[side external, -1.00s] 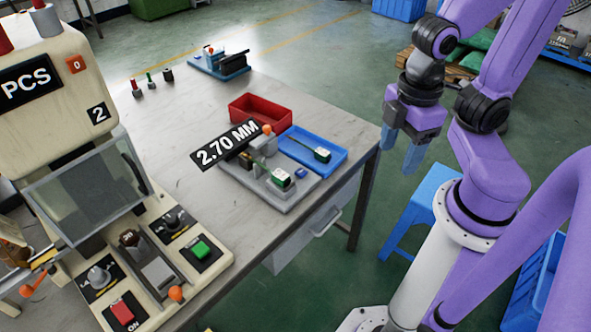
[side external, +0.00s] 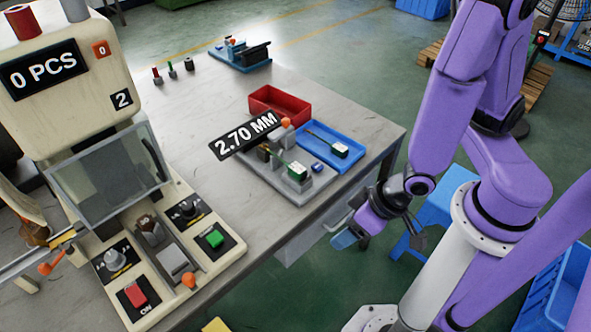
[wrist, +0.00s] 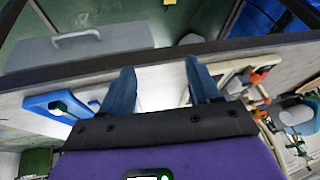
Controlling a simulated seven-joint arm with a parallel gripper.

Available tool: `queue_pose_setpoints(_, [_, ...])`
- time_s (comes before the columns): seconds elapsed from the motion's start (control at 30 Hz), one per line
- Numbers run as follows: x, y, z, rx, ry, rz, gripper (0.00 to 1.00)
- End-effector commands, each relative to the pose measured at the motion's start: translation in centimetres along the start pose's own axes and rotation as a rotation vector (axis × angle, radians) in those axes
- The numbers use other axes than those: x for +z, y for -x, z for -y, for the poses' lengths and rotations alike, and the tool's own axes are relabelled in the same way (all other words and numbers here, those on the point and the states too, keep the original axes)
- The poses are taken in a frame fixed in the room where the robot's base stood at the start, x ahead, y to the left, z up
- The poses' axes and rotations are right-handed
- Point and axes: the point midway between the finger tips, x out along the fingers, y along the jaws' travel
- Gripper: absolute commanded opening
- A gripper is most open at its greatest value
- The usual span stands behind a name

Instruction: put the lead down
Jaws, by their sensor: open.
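One lead, with a green-and-white plug and a thin cable (side external: 340,149), lies in the blue tray (side external: 361,154) at the table's right end. Another lead with a green plug (side external: 297,171) sits on the grey fixture (side external: 293,194) beside the tray, under the 2.70 MM readout (side external: 245,135). My gripper (side external: 343,240) is off the table's front edge, low and apart from both leads. In the wrist view its two blue fingers (wrist: 161,92) are spread with nothing visible between them. The blue tray also shows there (wrist: 40,103), left of the fingers.
A red tray (side external: 279,104) stands behind the blue one. The moulding machine (side external: 175,262), reading 0 PCS, fills the left. A drawer (side external: 318,228) hangs under the table edge near my gripper. A blue stool (side external: 436,210) stands on the floor. The table's middle is clear.

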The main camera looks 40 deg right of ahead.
Motion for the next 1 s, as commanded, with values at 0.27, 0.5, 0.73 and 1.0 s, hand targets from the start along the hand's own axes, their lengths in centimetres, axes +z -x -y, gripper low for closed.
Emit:
queue_pose_setpoints(0.27, [-3.5, -2.4, -6.7, 0.195, -0.078, -0.441, 0.62])
queue_pose_setpoints(0.5, [-6.1, -0.9, -9.4, 0.254, -0.038, -0.721, 0.62])
queue_pose_setpoints(0.73, [-7.0, -0.8, -9.9, 0.261, -0.028, -0.773, 0.62])
queue_pose_setpoints(1.0, [-8.3, -2.2, -10.4, 0.26, -0.03, -0.768, 0.62])
